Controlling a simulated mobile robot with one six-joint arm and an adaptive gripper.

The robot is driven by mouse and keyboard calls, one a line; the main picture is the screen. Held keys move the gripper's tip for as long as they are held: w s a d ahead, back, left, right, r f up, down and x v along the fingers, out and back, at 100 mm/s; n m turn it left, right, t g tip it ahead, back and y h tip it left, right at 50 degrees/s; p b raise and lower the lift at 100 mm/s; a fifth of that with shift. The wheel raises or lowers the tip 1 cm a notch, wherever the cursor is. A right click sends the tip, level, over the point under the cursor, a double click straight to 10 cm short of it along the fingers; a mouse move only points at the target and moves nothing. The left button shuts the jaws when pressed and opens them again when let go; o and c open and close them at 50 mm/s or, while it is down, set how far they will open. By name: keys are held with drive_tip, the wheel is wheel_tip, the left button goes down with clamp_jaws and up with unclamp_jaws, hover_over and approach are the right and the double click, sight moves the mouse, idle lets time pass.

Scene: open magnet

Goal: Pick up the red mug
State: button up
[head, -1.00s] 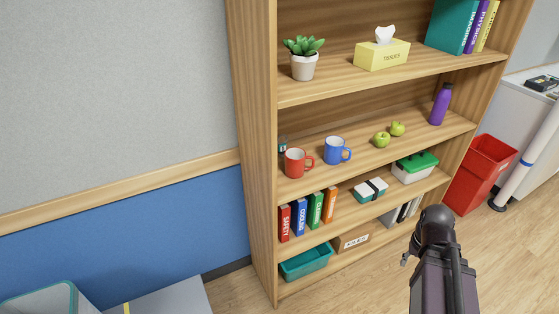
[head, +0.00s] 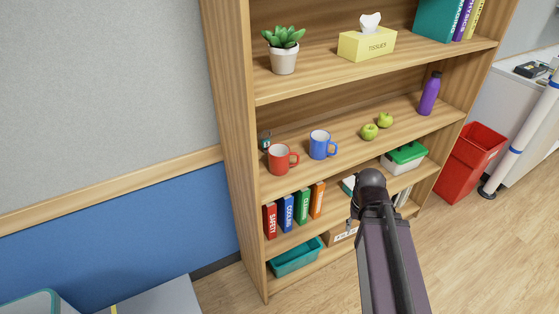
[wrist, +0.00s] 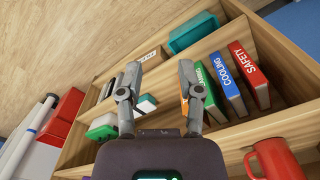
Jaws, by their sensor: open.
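The red mug (head: 280,158) stands upright on the middle shelf (head: 345,150) of the wooden bookcase, near its left side, with its handle to the right. In the wrist view the red mug (wrist: 277,160) shows at the lower right edge, partly cut off. My gripper (wrist: 160,75) is open and empty in the wrist view, apart from the mug, with binders and a teal bin beyond the fingers. In the head view my arm reaches up in front of the lower shelves, right of the mug; the fingers are hidden there.
A blue mug (head: 322,145) stands just right of the red mug. A small dark item (head: 264,140) is behind it at the left. Green apples (head: 370,131) and a purple bottle (head: 430,94) are further right.

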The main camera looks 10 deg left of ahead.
sight(284, 160)
drive_tip(key=shift+a, duration=0.25)
drive_tip(key=shift+r, duration=0.1)
drive_tip(key=w+a+r+p, duration=0.2)
drive_tip(key=w+r+p, duration=0.4)
drive_tip(key=r+p, duration=0.3)
drive_tip(key=shift+m, duration=0.8)
drive_tip(key=w+a, duration=1.9)
drive_tip(key=shift+a+f, duration=0.1)
drive_tip(key=shift+a, duration=0.1)
drive_tip(key=shift+f, duration=0.1)
